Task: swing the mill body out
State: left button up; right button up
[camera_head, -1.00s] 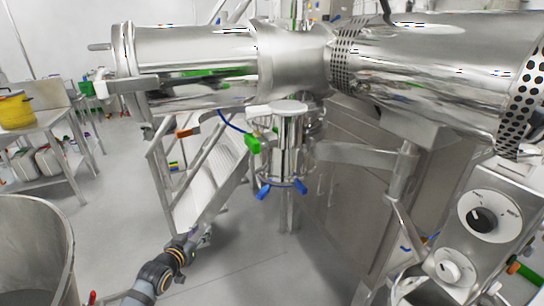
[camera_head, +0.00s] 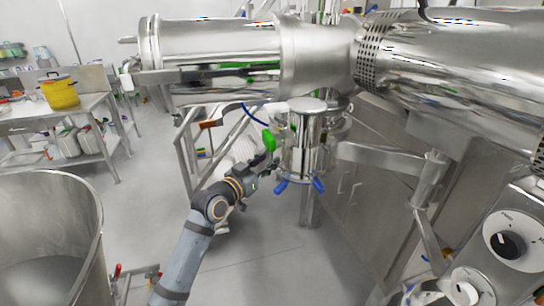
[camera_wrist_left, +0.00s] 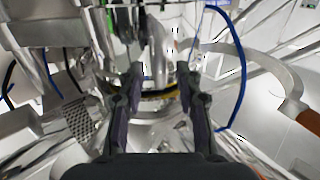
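The mill body (camera_head: 303,150) is an upright steel cylinder with a pale disc on top and blue levers (camera_head: 299,185) at its lower rim. It hangs under the large horizontal steel drum in the head view. A green part (camera_head: 268,139) is at its left side. My left gripper (camera_head: 270,166) is close beside its left side, below the green part. In the left wrist view the two fingers (camera_wrist_left: 160,98) stand apart, with steel parts and a yellow-black ring beyond them. I cannot tell whether they touch anything. My right gripper is not in view.
A curved bar with a brown grip (camera_head: 208,124) and a blue cable (camera_wrist_left: 243,75) are near the gripper. A control box (camera_head: 515,240) stands at right. A large steel bin (camera_head: 75,235) is at lower left. A bench with a yellow pot (camera_head: 60,93) stands behind.

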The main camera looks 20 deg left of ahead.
pick_arm(q)
jog(key=shift+x, duration=1.45)
grip_shut()
